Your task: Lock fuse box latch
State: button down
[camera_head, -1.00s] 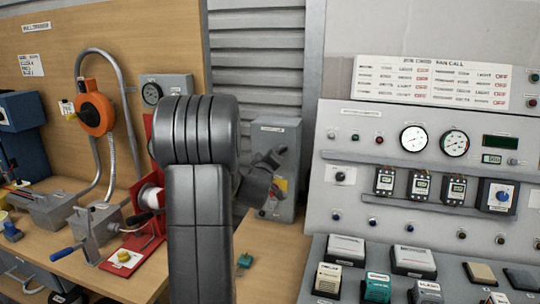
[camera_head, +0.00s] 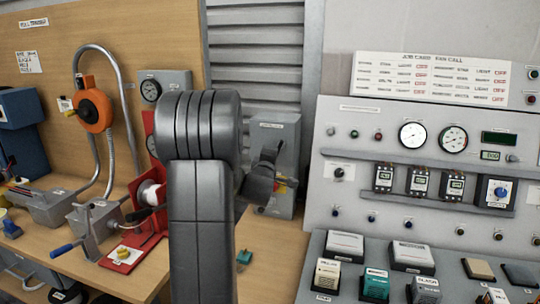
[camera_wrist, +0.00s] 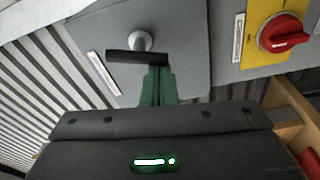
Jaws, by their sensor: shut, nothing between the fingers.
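The grey fuse box (camera_head: 287,130) stands at the back of the wooden bench in the head view, partly hidden by my arm. In the wrist view its grey door (camera_wrist: 185,35) fills the upper middle. The latch (camera_wrist: 125,56) is a dark bar on a round light-grey knob and lies nearly level across the picture. My gripper (camera_wrist: 158,72) has its green fingers together with nothing between them. The fingertips are at the right part of the bar, seemingly against or just below it; contact is not certain.
A red rotary switch (camera_wrist: 284,36) on a yellow plate sits right of the door. The grey control console (camera_head: 345,200) fills the right side. A red stand with a spool (camera_head: 150,195) and an orange reel (camera_head: 92,110) are at left.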

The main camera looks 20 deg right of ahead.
jog(key=shift+d+f+n, duration=0.1)
jog(key=shift+n, duration=0.4)
jog(key=shift+s+d+f, duration=0.1)
jog(key=shift+s, duration=0.05)
dwell(0.8)
dwell(0.6)
